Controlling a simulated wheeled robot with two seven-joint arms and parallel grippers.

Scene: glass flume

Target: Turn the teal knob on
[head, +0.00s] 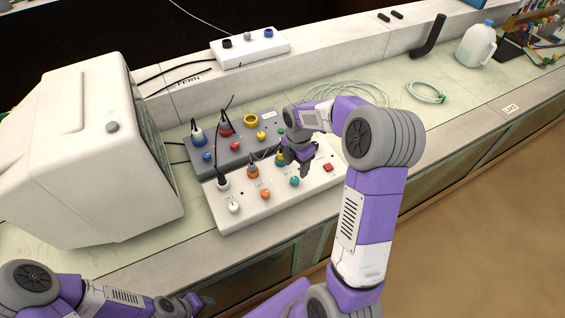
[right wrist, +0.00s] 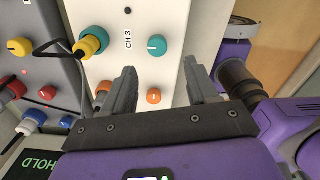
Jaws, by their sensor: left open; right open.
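The teal knob (head: 295,181) is on the top of a white control box (head: 237,212), near its front edge. In the right wrist view the teal knob (right wrist: 157,45) sits beside the "CH 3" label, just beyond and between my fingertips. My right gripper (head: 304,172) is open and empty above the white box, close to the knob; its jaws (right wrist: 160,68) do not appear to touch it. My left gripper (head: 205,301) is open and low at the bottom of the head view, away from the box.
An orange knob (head: 265,194) and a white knob (head: 234,207) share the box, with a red switch (head: 328,167) at its right end. Cabled plugs stand behind them. A grey box (head: 205,167) adjoins behind. A large white monitor (head: 90,150) stands left. Coiled cable lies right.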

